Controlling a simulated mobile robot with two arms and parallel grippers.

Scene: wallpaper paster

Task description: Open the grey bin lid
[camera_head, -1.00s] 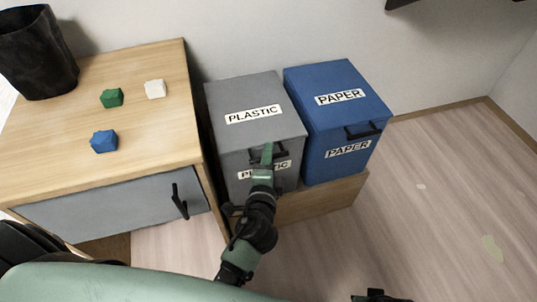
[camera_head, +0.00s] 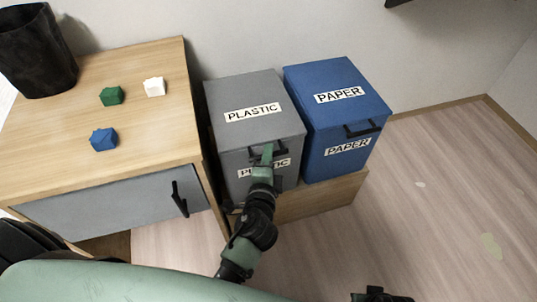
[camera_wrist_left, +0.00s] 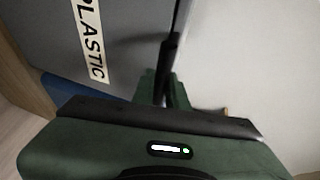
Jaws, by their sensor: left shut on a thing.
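The grey bin (camera_head: 234,170) stands between the wooden cabinet and the blue bin. Its grey lid (camera_head: 240,93), labelled PLASTIC, lies closed on top, with a dark bar handle (camera_head: 283,149) at the front. My left gripper (camera_head: 267,153) is shut on this handle and partly covers the front label. In the left wrist view the fingers (camera_wrist_left: 163,88) close around the dark handle (camera_wrist_left: 173,48), beside the bin's PLASTIC label. A dark part of my right arm (camera_head: 378,296) shows at the bottom edge; its fingers cannot be made out.
The blue PAPER bin (camera_head: 330,77) stands close on the right, on the same wooden base (camera_head: 320,199). The cabinet (camera_head: 150,125) on the left bears green (camera_head: 111,96), white (camera_head: 154,87) and blue (camera_head: 104,139) pieces and a black bin (camera_head: 36,52).

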